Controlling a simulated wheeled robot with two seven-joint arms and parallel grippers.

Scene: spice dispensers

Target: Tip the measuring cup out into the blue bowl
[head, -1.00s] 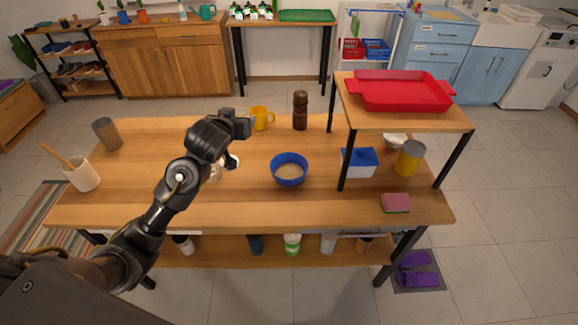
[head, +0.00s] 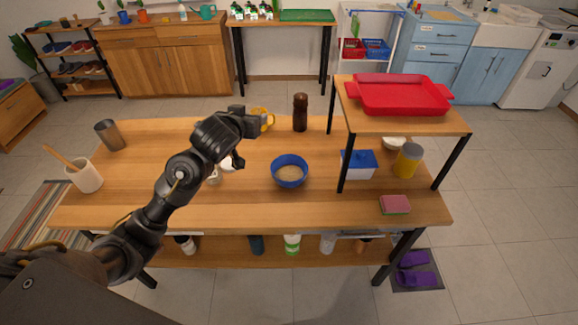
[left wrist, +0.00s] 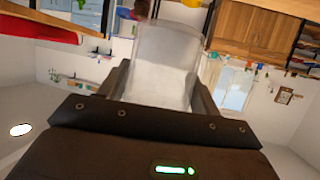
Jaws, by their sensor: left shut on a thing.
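The blue bowl (head: 290,161) stands upright on the wooden table, right of my left gripper, with a tan content in it. My left gripper (head: 252,124) is above the table, up and left of the bowl in the head view. In the left wrist view, the gripper (left wrist: 162,90) is shut on a pale, see-through cup, the measuring cup (left wrist: 165,62), which sits between its two dark fingers. That view is strongly tilted. In the head view the cup is not clear behind the gripper, and its content cannot be seen. My right gripper is not in view.
A yellow mug (head: 267,118) shows partly behind my left gripper. A brown grinder (head: 300,112) stands behind the bowl. A raised shelf with a red tray (head: 400,95) stands at right, near a white-and-blue box (head: 359,164). Small white items (head: 229,164) lie below the arm.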

